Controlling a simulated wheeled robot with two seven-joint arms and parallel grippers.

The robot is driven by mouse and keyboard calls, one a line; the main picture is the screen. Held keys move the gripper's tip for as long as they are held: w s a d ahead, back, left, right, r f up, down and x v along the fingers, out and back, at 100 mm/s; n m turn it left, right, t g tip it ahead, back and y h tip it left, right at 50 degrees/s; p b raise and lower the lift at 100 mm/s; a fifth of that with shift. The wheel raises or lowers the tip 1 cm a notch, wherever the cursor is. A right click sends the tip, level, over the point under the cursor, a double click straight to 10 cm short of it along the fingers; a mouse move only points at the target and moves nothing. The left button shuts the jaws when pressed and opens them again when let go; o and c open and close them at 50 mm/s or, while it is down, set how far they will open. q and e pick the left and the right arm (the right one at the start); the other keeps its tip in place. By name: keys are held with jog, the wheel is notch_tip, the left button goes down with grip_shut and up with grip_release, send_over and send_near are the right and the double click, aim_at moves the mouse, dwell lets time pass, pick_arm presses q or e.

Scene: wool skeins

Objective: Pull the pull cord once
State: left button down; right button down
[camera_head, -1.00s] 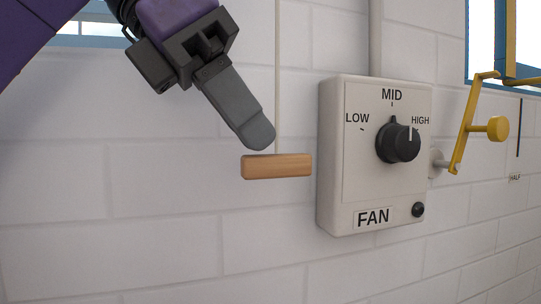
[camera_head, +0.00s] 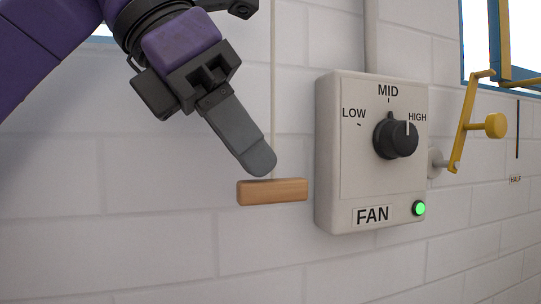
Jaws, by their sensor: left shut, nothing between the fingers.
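The pull cord (camera_head: 274,90) hangs down the white wall, with a wooden bar handle (camera_head: 272,191) level at its lower end. My left gripper (camera_head: 262,165) comes in from the upper left, and its shut fingers point down and right. The fingertips are just above the handle, beside the cord. I cannot tell whether they touch it. Nothing is seen held between them. My right gripper is out of view.
A fan control box (camera_head: 330,205) is on the wall right of the handle. A yellow crank (camera_head: 466,125) stands farther right by a blue-framed window.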

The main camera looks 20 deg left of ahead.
pick_arm(q)
jog(key=s+a, duration=0.1)
jog(key=s+a+r, duration=0.1)
jog(key=shift+a+p, duration=0.35)
jog(key=p, duration=0.1)
send_near(246, 181)
jog(key=v, duration=0.3)
jog(key=shift+s+f, duration=0.1)
jog(key=shift+d, duration=0.1)
dwell(0.4)
